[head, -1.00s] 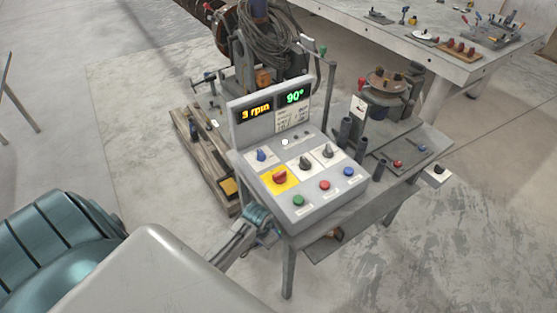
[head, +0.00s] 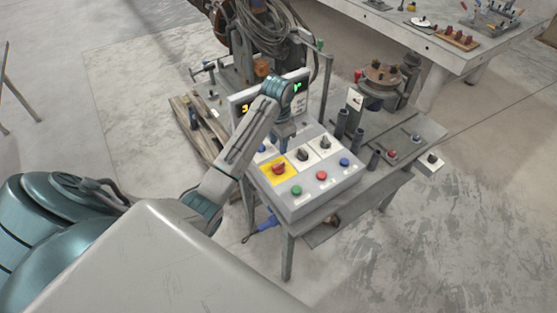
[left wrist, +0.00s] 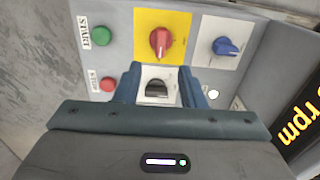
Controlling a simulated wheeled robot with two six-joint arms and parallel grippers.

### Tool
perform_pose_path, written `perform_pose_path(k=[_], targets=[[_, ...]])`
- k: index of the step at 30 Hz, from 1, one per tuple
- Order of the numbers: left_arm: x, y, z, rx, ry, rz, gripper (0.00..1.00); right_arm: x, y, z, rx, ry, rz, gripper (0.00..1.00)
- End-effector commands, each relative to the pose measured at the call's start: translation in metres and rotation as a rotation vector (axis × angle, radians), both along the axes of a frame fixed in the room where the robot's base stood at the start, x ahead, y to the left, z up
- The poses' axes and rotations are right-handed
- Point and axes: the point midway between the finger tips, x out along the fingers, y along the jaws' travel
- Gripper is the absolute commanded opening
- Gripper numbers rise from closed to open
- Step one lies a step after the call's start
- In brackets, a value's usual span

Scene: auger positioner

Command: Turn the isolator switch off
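The isolator switch (head: 279,168) is a red rotary knob on a yellow plate on the sloped grey control panel. In the left wrist view the red knob (left wrist: 161,42) stands past my fingertips, its pale mark toward my gripper. My left gripper (head: 283,145) points down over the panel, behind the red knob in the head view. In the wrist view its two blue fingers (left wrist: 158,84) are apart, with a black knob (left wrist: 156,88) on a white plate showing between them. I cannot tell whether they reach its height. My right gripper is in neither view.
A blue knob (left wrist: 226,46), a green START button (left wrist: 102,36) and a red button (left wrist: 107,84) sit close by. The panel's upright display (head: 239,104) is partly hidden by my left arm. Posts (head: 342,124) stand right of the panel.

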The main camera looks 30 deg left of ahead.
Motion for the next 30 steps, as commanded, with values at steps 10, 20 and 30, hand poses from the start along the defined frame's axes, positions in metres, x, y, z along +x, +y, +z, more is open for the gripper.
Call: perform_pose_path(k=[10,20,30], targets=[[0.004,0.002,-0.021,-0.004,0.009,-0.006,0.36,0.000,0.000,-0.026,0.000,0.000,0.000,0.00],[0.003,0.001,-0.073,-0.005,0.013,-0.005,0.36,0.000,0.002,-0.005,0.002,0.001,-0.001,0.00],[0.004,0.001,-0.101,-0.004,0.008,-0.006,0.36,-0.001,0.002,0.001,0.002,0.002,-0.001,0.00]])
